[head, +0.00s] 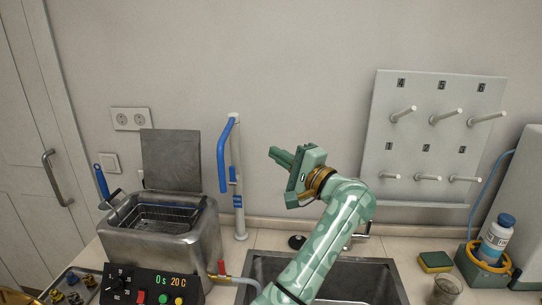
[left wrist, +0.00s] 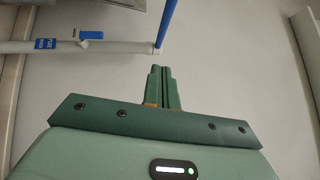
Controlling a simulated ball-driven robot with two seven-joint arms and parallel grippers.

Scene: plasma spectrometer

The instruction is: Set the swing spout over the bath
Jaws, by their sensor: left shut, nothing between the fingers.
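The swing spout is a blue tube (head: 222,160) that curves from the top of a white post (head: 239,205) and hangs down on the post's left. Its lower end appears near the bath's right back corner; I cannot tell whether it is over the bath. The metal bath (head: 160,245) with a wire basket stands at the left. My left gripper (head: 276,154) is shut and empty, right of the post and apart from it. In the left wrist view its closed fingers (left wrist: 163,72) point towards the blue tube (left wrist: 166,22), with the white post (left wrist: 115,48) beyond. My right gripper is out of view.
A sink (head: 375,290) lies below my left arm. A pegboard (head: 433,130) with several pegs is at the right. A sponge (head: 435,262), a beaker (head: 446,289) and a blue-capped bottle (head: 497,238) stand there. The bath's raised lid (head: 171,160) is behind it.

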